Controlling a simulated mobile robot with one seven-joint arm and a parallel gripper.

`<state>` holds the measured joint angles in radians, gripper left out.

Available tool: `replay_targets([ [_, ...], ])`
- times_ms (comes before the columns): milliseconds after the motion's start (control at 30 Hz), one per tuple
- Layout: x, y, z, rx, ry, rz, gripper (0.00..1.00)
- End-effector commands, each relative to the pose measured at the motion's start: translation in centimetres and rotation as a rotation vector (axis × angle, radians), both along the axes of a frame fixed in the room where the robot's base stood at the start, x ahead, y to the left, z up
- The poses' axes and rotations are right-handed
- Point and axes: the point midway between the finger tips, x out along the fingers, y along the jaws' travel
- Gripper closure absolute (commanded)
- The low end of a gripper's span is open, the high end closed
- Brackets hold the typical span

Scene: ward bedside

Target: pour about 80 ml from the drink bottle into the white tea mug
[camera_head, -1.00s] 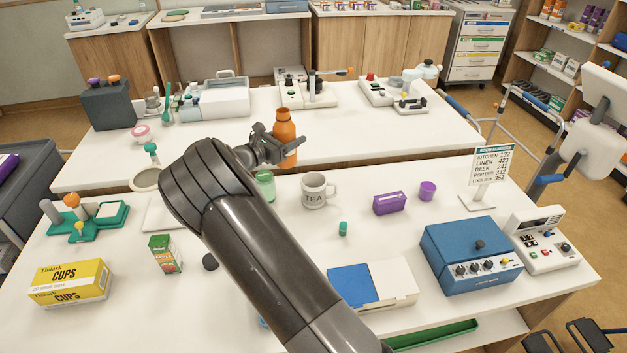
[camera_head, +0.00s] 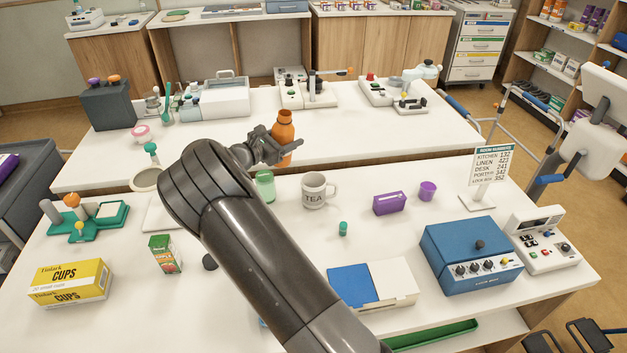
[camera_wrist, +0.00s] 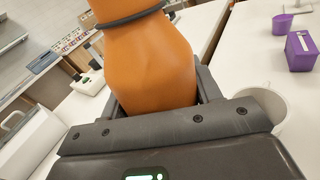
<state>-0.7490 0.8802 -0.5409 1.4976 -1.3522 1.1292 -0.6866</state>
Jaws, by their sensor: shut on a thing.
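The drink bottle is orange (camera_head: 283,126) and is held in my gripper (camera_head: 284,146), above the back of the near table. It looks close to upright in the head view, with a slight tilt. In the wrist view the orange bottle (camera_wrist: 150,62) fills the space between the fingers, and its top is cut off. The white tea mug (camera_head: 315,190), marked TEA, stands upright on the near table, to the right of and below the bottle in the picture. Its rim shows at the right in the wrist view (camera_wrist: 272,100). The inside of the mug is not clear.
A green translucent cup (camera_head: 265,186) stands just left of the mug. A small green-capped item (camera_head: 343,228) is in front. A purple box (camera_head: 389,203) and purple cup (camera_head: 427,190) stand to the right. The tabletop between mug and purple box is clear.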

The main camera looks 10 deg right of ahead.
Motion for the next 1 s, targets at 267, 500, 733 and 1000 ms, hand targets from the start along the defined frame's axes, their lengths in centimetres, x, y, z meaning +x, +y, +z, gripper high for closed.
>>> replay_targets([
  [267,-0.2,-0.2,0.1,0.134,-0.123,-0.001,0.74],
  [500,-0.5,-0.5,-0.1,0.248,-0.228,0.0,0.74],
  [733,-0.8,-0.9,-0.5,0.358,-0.329,-0.001,0.74],
  [1000,-0.4,-0.4,-2.7,0.487,-0.446,-0.001,0.74],
])
